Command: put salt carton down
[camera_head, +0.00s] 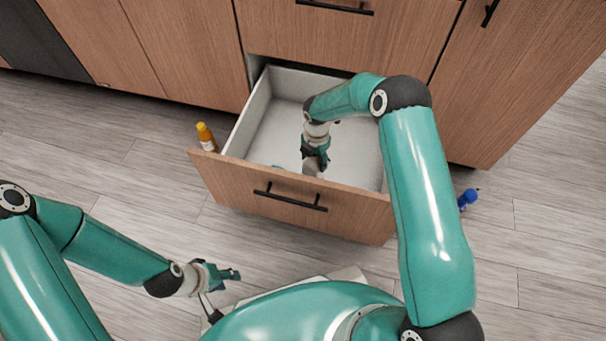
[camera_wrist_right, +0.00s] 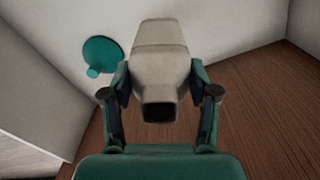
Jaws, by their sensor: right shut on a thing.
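The salt carton is a pale beige block (camera_wrist_right: 160,55) in the right wrist view, held between the two fingers of my right gripper (camera_wrist_right: 160,80). In the head view the carton (camera_head: 312,167) shows as a small beige piece below my right gripper (camera_head: 315,155), inside the open drawer's outline near its front panel. Whether the carton touches the drawer floor I cannot tell. The drawer (camera_head: 270,140) is pulled out, with pale inner walls and a wooden front. My left gripper (camera_head: 226,294) is open and empty, in front of the drawer to the left.
A teal round object (camera_wrist_right: 103,55) lies in the drawer beside the carton. An orange bottle (camera_head: 206,138) stands left of the drawer and a blue-topped item (camera_head: 467,199) is to its right. The drawer's back and left are clear.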

